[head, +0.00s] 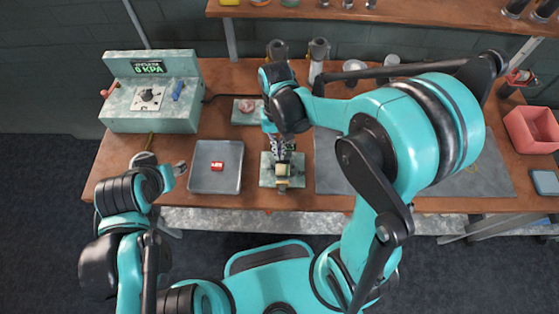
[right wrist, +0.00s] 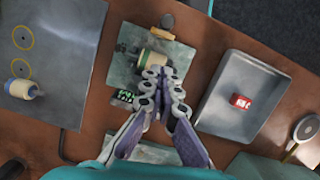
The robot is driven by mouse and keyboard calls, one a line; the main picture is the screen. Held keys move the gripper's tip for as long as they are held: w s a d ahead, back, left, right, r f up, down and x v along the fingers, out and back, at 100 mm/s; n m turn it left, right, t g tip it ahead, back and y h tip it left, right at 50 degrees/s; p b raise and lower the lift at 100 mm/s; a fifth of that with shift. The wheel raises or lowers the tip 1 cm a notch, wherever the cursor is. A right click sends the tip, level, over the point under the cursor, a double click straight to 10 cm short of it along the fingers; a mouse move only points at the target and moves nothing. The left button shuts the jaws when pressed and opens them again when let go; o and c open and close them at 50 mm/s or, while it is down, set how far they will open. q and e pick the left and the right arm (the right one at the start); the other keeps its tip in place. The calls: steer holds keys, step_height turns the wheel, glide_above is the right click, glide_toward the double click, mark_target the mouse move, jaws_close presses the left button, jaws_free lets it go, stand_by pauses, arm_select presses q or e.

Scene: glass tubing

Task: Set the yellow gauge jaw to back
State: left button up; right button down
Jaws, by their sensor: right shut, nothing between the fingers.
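A grey-green square plate (right wrist: 180,58) carries the gauge, with a small dark digital display (right wrist: 124,96) at its lower edge. The plate also shows in the head view (head: 268,180), partly covered by my right gripper (head: 281,158). In the right wrist view my right gripper (right wrist: 162,72) is shut and empty, its fingertips close to the cylinder; contact is unclear. My left gripper (head: 180,168) is left of the grey tray, its jaw state unclear.
A grey tray (head: 204,184) holds a small red block (head: 219,166). A pressure box (head: 150,112) stands at the left, a pink bin (head: 530,130) at the right.

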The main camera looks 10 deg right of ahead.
steer(key=v, duration=0.4)
steer(key=shift+p, duration=0.35)
steer(key=shift+w, duration=0.1)
steer(key=s+d+n+t+b, duration=0.1)
steer(key=s+d+t+b, duration=0.4)
steer(key=d+t+b, duration=0.2)
steer(key=t+b, duration=0.1)
steer(key=t, duration=0.1)
steer(key=shift+t, duration=0.4)
